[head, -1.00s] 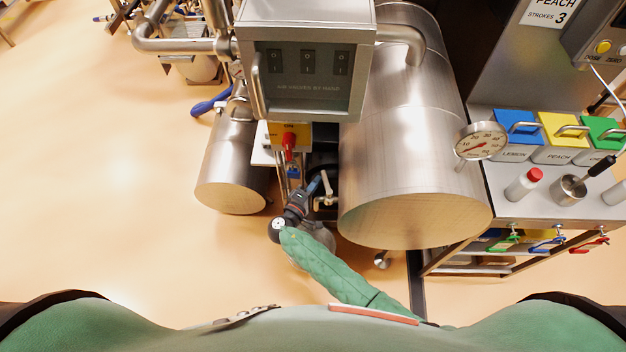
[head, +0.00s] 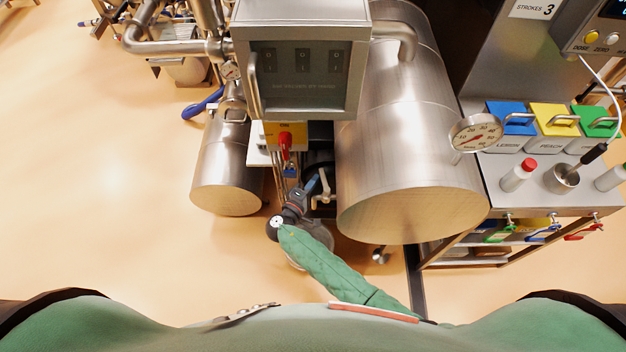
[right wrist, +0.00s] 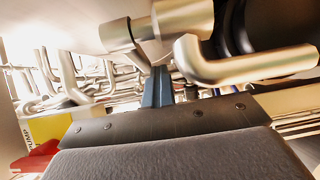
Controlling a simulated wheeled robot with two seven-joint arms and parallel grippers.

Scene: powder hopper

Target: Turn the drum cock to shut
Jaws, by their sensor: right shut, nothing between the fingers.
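A pale metal cock with a lever (head: 324,190) sits low between the two steel drums in the head view; I take it to be the drum cock. In the right wrist view a bent metal pipe (right wrist: 245,66) and a thick round fitting (right wrist: 181,17) fill the top, close beyond my fingers. My right gripper (head: 314,184) is shut and empty, its blue tips just left of the lever. The blue fingers also show in the right wrist view (right wrist: 157,90); I cannot tell whether they touch the metal. My left gripper is not in view.
A red switch on a yellow plate (head: 285,141) is just above my right wrist. The large drum (head: 410,150) stands to the right, the small drum (head: 228,165) to the left. A grey control box (head: 300,65) overhangs the gap. Open floor (head: 90,200) lies left.

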